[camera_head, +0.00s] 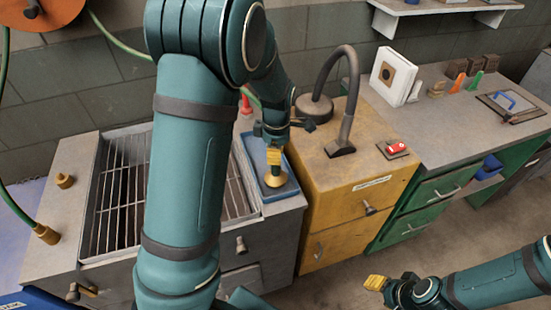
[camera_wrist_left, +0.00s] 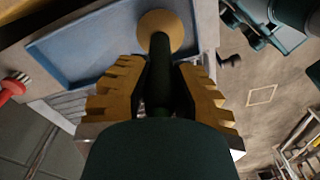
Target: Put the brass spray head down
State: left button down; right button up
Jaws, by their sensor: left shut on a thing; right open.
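The brass spray head (camera_head: 275,179) has a flared brass disc, and in the left wrist view its disc (camera_wrist_left: 161,27) sits at the end of a dark green stem. My left gripper (camera_head: 274,156) is shut on the stem, with a yellow ridged finger on each side. The head points down over the shallow blue tray (camera_head: 249,155), near its front end. The tray also shows in the left wrist view (camera_wrist_left: 70,52). I cannot tell whether the disc touches the tray floor. My right gripper (camera_head: 376,283) is open and empty, low at the right, away from the counters.
Left of the tray is a sink with a metal grate (camera_head: 118,190), partly hidden by my left arm. A yellow cabinet (camera_head: 345,190) with a dark curved pipe (camera_head: 350,95) stands close on the right. A red-handled brush (camera_wrist_left: 12,88) lies beyond the tray.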

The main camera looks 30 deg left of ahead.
pick_arm(q)
notch_tip(320, 180, down, 2)
jog(key=shift+r, duration=0.1)
jog(key=c, duration=0.9)
grip_release()
notch_tip(320, 180, up, 12)
jog(key=shift+w+d+p, duration=0.1)
jog(key=shift+p, duration=1.05)
